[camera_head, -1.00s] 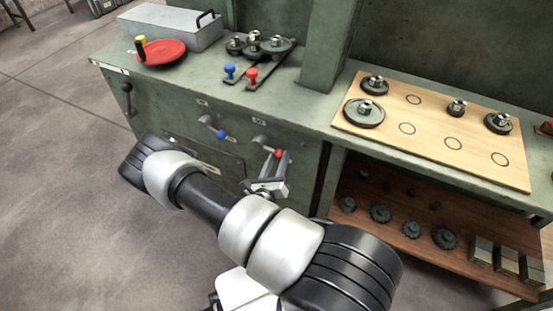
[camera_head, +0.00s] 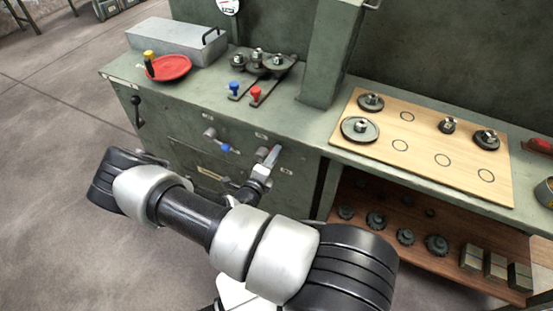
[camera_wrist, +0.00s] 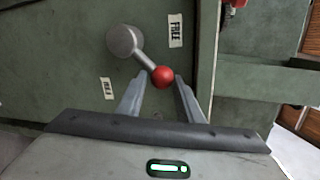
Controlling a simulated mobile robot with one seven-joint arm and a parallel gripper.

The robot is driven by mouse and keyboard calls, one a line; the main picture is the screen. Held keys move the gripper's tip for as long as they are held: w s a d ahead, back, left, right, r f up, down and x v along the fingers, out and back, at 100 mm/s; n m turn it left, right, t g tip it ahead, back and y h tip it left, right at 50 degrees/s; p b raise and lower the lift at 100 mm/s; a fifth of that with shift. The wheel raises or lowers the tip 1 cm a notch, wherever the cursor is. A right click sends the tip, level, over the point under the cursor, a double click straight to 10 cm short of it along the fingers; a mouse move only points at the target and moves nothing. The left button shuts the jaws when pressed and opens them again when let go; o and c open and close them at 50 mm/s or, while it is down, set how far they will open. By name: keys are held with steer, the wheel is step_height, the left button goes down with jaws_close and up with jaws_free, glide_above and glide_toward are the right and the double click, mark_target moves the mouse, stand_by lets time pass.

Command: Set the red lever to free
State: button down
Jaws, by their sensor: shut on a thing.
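The red lever has a round grey hub (camera_wrist: 122,40) and a short arm ending in a red ball knob (camera_wrist: 162,76) in the wrist view. Its arm slants from the hub down and right in that view. My gripper (camera_wrist: 158,84) is shut on the red knob, with one finger on each side. One label (camera_wrist: 175,30), apparently reading FREE, lies right of the hub; a smaller label (camera_wrist: 107,88) below it is hard to read. In the head view my gripper (camera_head: 272,156) is at the cabinet front, and the red knob is hidden there.
A blue-knobbed lever (camera_head: 226,148) is left of my gripper on the same cabinet front (camera_head: 300,185). A black-handled lever (camera_head: 137,110) is farther left. Above, the bench top carries blue and red knobs (camera_head: 255,93), a red dish (camera_head: 170,67) and a wooden board (camera_head: 420,135).

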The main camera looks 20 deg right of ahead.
steer(key=shift+w+a+r+n, duration=0.65)
steer(key=shift+w+a+n, duration=0.15)
steer(key=shift+n, duration=0.2)
steer(key=c, duration=1.2)
jaws_free()
steer(key=shift+f, duration=0.1)
steer(key=shift+d+g, duration=0.1)
steer(key=shift+g, duration=0.2)
steer(key=shift+s+a, duration=0.35)
steer(key=shift+s, duration=0.1)
steer(key=p+v, duration=0.1)
steer(key=v, duration=1.5)
steer(key=shift+a, duration=0.2)
